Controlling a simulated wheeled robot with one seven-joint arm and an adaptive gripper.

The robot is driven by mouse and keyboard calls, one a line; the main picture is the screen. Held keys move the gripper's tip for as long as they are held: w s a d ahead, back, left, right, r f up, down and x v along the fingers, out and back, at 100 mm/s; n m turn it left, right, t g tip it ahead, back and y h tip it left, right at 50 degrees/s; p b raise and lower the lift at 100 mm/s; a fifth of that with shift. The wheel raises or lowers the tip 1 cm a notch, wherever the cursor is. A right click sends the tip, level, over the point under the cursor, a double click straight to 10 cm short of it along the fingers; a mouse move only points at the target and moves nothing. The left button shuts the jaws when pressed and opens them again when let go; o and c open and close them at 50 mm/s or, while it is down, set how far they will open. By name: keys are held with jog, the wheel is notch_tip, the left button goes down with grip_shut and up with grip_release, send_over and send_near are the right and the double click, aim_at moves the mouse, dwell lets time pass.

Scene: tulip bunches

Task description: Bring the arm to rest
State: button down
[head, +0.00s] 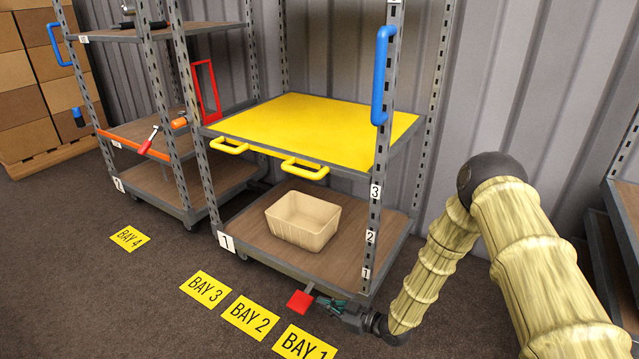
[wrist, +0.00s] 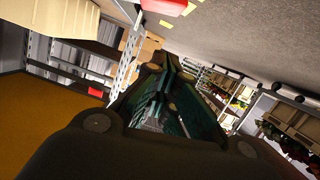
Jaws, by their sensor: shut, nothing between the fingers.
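My arm (head: 520,240), in a pale yellow ribbed sleeve, comes in from the right in the head view, bends at a dark joint and reaches down to the floor beside the front cart. My gripper (head: 322,301) is low at the cart's front right corner, pointing left. It is shut and empty. Its fingertips are close to a red square plate (head: 300,301) at the cart's lower front edge; I cannot tell if they touch. In the wrist view the dark fingers (wrist: 158,72) are together, and a red patch shows at the top edge.
The front cart has a yellow shelf (head: 310,123) with yellow handles, and a beige bin (head: 303,220) on its lower deck (head: 265,240). A second cart (head: 165,185) stands behind left. Yellow bay labels (head: 250,317) mark the floor. Open floor lies at front left; another rack (head: 622,240) is right.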

jog(key=s+d+f+m+g+h, duration=0.1)
jog(key=s+d+f+m+h, duration=0.35)
jog(key=s, duration=0.45)
jog(key=s+d+f+m+g+h, duration=0.25)
jog(key=s+d+f, duration=0.2)
jog(key=s, duration=0.55)
jog(key=s+d+r+m+g+h, duration=0.15)
jog(key=s+d, duration=0.25)
jog(key=s, duration=0.4)
jog(key=s+d+r+m+g+h+p, duration=0.1)
jog(key=s+d+m+g+h, duration=0.2)
jog(key=s, duration=0.5)
jog(key=s+d+r+m+h, duration=0.1)
jog(key=s+d+m, duration=0.1)
jog(key=s+d, duration=0.45)
notch_tip(320, 180, up, 37)
jog(key=s+a+p, duration=0.1)
jog(key=p, duration=3.6)
jog(key=shift+a+f, duration=0.2)
jog(key=shift+a, duration=0.2)
